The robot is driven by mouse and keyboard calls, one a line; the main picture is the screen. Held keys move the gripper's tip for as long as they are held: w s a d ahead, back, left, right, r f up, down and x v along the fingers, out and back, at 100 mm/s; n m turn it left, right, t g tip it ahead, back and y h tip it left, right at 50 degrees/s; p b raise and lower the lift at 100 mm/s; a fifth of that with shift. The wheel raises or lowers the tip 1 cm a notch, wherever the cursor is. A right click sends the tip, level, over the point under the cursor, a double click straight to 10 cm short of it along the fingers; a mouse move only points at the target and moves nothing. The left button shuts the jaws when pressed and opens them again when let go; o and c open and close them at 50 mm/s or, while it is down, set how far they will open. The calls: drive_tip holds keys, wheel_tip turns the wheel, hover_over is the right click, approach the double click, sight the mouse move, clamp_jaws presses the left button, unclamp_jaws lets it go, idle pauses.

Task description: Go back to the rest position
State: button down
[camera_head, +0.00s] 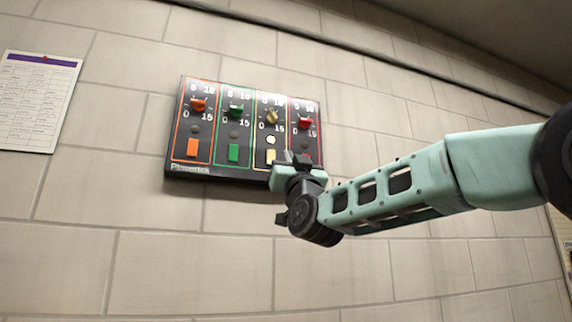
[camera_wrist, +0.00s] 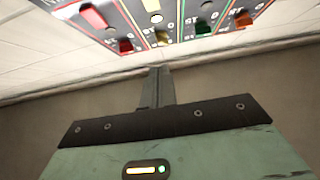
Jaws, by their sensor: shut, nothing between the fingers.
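My gripper (camera_head: 300,160) is in front of the lower right part of a dark control panel (camera_head: 180,130) on the wall. It hides the bottom of the red column and part of the yellow one. In the wrist view my gripper (camera_wrist: 158,72) shows its fingers together with nothing between them, pointing toward the panel (camera_wrist: 180,12), which appears upside down at the top. I cannot tell whether the fingertips touch the panel.
The panel has orange (camera_head: 198,104), green (camera_head: 236,110), yellow (camera_head: 272,116) and red (camera_head: 304,122) knobs. A round light (camera_head: 270,139) in the yellow column looks bright white. A paper sheet (camera_head: 36,100) hangs at left. The wall below the panel is bare.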

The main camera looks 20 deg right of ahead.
idle(0.6)
drive_tip(key=w+a+f+n+g+y, duration=0.1)
drive_tip(key=a+f+n+g+y, duration=0.15)
drive_tip(key=a+f+g, duration=0.4)
drive_tip(key=w+a+f+n+g+y, duration=0.15)
drive_tip(key=a+f+y, duration=0.25)
drive_tip(key=f, duration=0.6)
drive_tip(key=s+a+f+n+g, duration=0.1)
drive_tip(key=s+a+f+g, duration=0.15)
drive_tip(key=f, duration=0.45)
drive_tip(key=s+a+f+n+g, duration=0.1)
drive_tip(key=s+f+g, duration=0.25)
drive_tip(key=f, duration=0.45)
drive_tip(key=s+a+f+g, duration=0.2)
drive_tip(key=s+f, duration=0.1)
drive_tip(key=f, duration=0.4)
drive_tip(key=s+f+n+g+h, duration=0.15)
drive_tip(key=s+f+g, duration=0.45)
drive_tip(key=s+f, duration=0.7)
drive_tip(key=s+d+f+g+h, duration=0.2)
drive_tip(key=s+d+f+g, duration=0.1)
drive_tip(key=s, duration=0.4)
drive_tip(key=s+d+f+g+h, duration=0.2)
drive_tip(key=s+d+f, duration=0.3)
drive_tip(key=s, duration=0.3)
drive_tip(key=shift+d+f+g+b, duration=0.4)
drive_tip(key=shift+f+g+b, duration=0.1)
drive_tip(key=shift+f, duration=0.4)
